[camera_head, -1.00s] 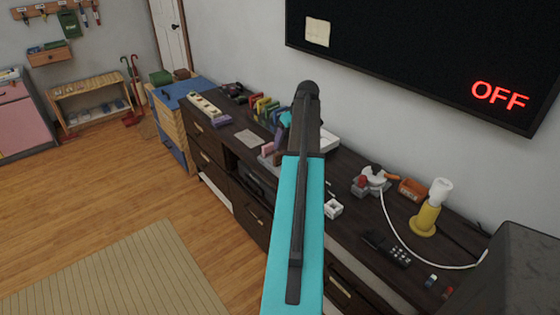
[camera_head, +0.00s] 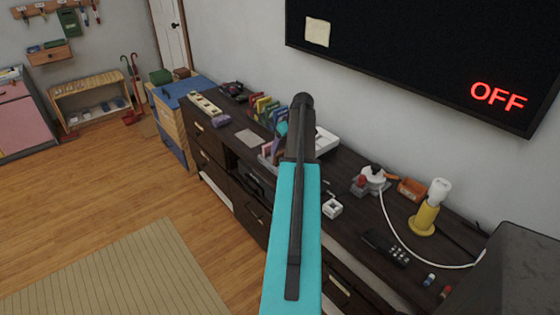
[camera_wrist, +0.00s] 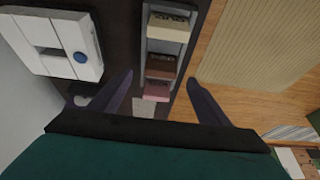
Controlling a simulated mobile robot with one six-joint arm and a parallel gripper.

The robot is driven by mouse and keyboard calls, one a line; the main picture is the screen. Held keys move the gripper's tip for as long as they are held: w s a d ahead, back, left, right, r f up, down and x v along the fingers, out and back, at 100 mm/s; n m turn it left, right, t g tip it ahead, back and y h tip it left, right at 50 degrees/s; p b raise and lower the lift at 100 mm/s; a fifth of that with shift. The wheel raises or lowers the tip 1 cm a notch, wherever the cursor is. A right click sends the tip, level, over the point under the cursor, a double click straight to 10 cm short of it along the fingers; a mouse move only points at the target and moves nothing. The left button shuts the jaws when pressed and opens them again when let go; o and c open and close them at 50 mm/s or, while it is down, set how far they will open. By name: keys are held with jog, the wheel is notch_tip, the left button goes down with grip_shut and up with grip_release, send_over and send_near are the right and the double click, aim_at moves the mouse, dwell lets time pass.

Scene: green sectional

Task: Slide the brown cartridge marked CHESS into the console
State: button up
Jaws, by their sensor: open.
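In the wrist view a brown cartridge (camera_wrist: 162,66) stands in a narrow grey rack (camera_wrist: 150,32), between a cream cartridge (camera_wrist: 169,27) and a pink one (camera_wrist: 157,91). I cannot read its lettering there. My gripper (camera_wrist: 160,77) is open and empty, with one finger on each side of the rack near the brown and pink cartridges. I cannot tell its height above them. The white console (camera_wrist: 68,42) with a blue button lies left of the rack. In the head view the console (camera_head: 325,141) shows partly behind my arm, which hides most of the rack and gripper.
The dark cabinet top also holds a row of coloured cases (camera_head: 265,108), a white ring-like block (camera_head: 332,207), a remote (camera_head: 386,247), a yellow lamp (camera_head: 428,211) and a white cable. A dark screen (camera_head: 420,50) reading OFF hangs above. A grey box stands at the right.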

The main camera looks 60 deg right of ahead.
aim_at(280, 153)
jog(key=shift+p+x, duration=0.7)
jog(key=shift+x, duration=1.45)
jog(key=shift+c, duration=0.2)
jog(key=c, duration=1.4)
jog(key=shift+r, duration=0.1)
jog(key=shift+r+b, duration=1.25)
jog(key=shift+r, duration=3.65)
jog(key=shift+a, duration=0.1)
